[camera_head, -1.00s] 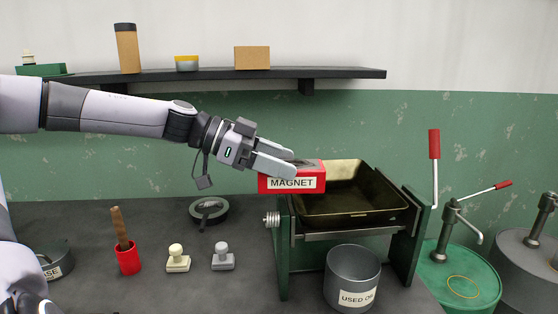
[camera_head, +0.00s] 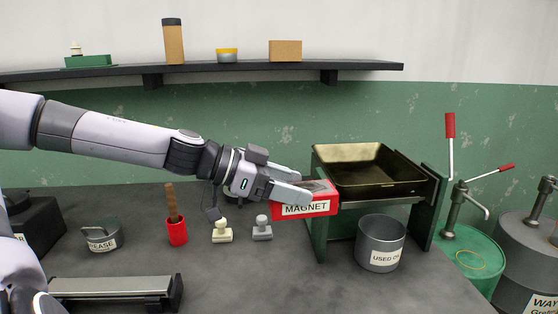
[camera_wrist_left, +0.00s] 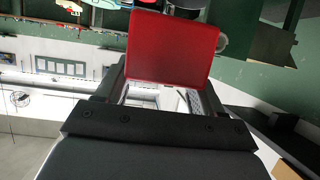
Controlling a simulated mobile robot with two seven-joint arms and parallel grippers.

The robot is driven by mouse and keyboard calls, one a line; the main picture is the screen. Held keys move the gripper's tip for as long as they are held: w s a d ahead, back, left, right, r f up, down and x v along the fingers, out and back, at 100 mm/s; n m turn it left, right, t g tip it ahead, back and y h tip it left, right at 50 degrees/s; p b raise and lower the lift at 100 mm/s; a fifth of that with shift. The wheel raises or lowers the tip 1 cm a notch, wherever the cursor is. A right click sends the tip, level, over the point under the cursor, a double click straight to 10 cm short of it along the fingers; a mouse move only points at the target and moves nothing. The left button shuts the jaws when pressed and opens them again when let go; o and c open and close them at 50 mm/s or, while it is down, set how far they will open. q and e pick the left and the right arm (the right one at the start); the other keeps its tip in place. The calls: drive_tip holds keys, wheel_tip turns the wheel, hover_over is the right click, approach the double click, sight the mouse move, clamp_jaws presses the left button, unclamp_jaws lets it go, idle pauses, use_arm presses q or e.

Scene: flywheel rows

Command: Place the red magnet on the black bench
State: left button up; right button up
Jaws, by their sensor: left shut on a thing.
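The red magnet (camera_head: 306,207) is a red block with a white MAGNET label. My left gripper (camera_head: 298,190) is shut on the magnet and holds it in front of the tray stand's left side, apparently above the bench. The red block also shows in the left wrist view (camera_wrist_left: 172,48), between the fingers of the left gripper (camera_wrist_left: 165,88). The black bench (camera_head: 225,280) is a dark grey top running across the lower part of the head view. My right gripper is not in view.
A brown metal tray (camera_head: 370,175) sits on a green stand, with a USED OIL bucket (camera_head: 380,245) in front. Two stamp-like pieces (camera_head: 222,232), a red cup (camera_head: 177,231), and a GREASE tin (camera_head: 101,236) stand left. The front middle bench is clear.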

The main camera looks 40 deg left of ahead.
use_arm(q)
drive_tip(key=d+f+n+y, duration=0.2)
drive_tip(key=d+f, duration=0.3)
drive_tip(key=f, duration=0.1)
drive_tip(key=s+d+f+n+t+y, duration=0.1)
drive_tip(key=d+f+n+y, duration=0.1)
drive_tip(key=d+f, duration=0.3)
drive_tip(key=s+d+f+n+t+y, duration=0.1)
drive_tip(key=d+f+n+y, duration=0.2)
drive_tip(key=d+f, duration=0.2)
drive_tip(key=shift+s+f+y, duration=0.2)
drive_tip(key=shift+f+y, duration=0.1)
drive_tip(key=shift+f, duration=0.85)
drive_tip(key=shift+r+t, duration=0.1)
drive_tip(key=shift+t, duration=0.2)
drive_tip(key=shift+a, duration=0.15)
